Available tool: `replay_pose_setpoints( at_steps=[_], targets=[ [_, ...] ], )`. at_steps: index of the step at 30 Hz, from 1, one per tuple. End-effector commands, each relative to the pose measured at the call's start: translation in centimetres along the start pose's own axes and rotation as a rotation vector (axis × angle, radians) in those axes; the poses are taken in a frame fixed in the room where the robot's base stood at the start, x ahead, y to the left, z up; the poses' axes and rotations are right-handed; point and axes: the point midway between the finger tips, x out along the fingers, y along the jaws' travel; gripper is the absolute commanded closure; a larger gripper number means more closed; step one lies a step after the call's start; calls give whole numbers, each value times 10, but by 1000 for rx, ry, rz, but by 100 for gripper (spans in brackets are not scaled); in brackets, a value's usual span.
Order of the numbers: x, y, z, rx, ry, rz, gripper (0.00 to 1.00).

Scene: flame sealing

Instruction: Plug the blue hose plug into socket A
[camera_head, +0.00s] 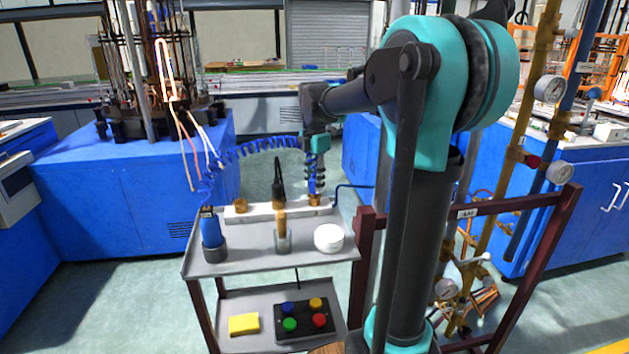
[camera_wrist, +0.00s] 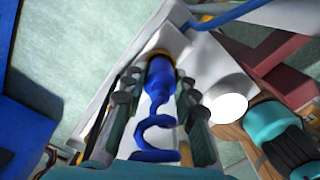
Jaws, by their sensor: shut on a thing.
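My gripper (camera_head: 316,178) points down over the right end of a white socket bar (camera_head: 262,213) on the cart. It is shut on the blue hose plug (camera_head: 316,187), which is upright. In the wrist view the plug (camera_wrist: 160,80) lies between my fingers (camera_wrist: 158,108), its tip at a brass socket (camera_wrist: 157,53). Plug and right-hand brass socket (camera_head: 314,201) look in contact; how deep the plug sits I cannot tell. Another brass socket (camera_head: 240,205) is at the bar's left end. I can read no socket letters. A coiled blue hose (camera_head: 255,146) arches left from my gripper.
The lower shelf holds a yellow block (camera_head: 243,324) and a button box (camera_head: 288,333).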

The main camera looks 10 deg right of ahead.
Motion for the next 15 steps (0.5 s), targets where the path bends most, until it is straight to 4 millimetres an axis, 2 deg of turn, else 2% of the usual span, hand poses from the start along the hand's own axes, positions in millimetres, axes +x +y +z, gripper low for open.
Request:
replay_pose_setpoints(
  at_steps=[6, 7, 12, 15],
  targets=[
    [3, 0, 0, 0, 0, 0, 100],
    [3, 0, 0, 0, 0, 0, 70],
    [3, 0, 0, 0, 0, 0, 48],
    [3, 0, 0, 0, 0, 0, 48]
  ],
)
